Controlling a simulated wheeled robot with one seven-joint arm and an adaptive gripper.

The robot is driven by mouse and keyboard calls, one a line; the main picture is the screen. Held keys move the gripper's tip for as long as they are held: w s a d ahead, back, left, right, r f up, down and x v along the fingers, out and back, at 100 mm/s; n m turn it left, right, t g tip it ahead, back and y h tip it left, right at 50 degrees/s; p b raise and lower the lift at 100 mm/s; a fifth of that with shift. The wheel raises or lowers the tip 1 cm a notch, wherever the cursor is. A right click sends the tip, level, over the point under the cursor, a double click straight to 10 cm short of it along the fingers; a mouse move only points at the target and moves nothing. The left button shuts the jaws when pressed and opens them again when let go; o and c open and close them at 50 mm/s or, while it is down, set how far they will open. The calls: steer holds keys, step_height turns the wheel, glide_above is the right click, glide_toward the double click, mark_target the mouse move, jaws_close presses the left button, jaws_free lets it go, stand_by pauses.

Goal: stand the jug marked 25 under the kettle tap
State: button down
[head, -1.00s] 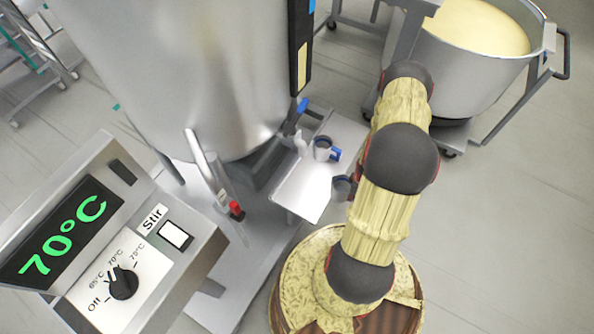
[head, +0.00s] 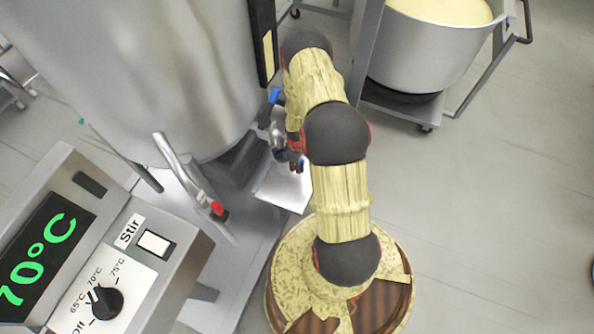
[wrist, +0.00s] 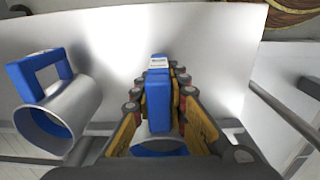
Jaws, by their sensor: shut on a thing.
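In the wrist view my gripper (wrist: 160,92) is shut on the blue handle of a metal jug (wrist: 158,146). The handle bears a small pale label that is too small to read. A second metal jug (wrist: 75,113) with a blue handle (wrist: 38,72) is at the left, apart from my fingers. In the head view the big steel kettle (head: 150,70) stands at the left, with a blue tap lever (head: 274,96) low on its right side. My arm hides part of the tap area.
A pale shelf (head: 283,192) sits below the tap. The control box (head: 130,240) reads 70°C at lower left. A red-tipped pipe (head: 185,170) slants in front of the kettle. A wheeled pot of yellow content (head: 420,50) stands at upper right. The floor at right is clear.

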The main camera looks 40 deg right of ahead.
mark_target(289, 162)
steer(key=shift+f+b, duration=0.75)
steer(key=shift+f, duration=0.95)
steer(key=shift+f, duration=0.15)
steer(key=c, duration=1.8)
jaws_free()
steer(key=shift+o, duration=0.2)
step_height(289, 162, up, 12)
steer(key=p, duration=0.4)
steer(key=shift+a, duration=0.1)
steer(key=shift+s, duration=0.1)
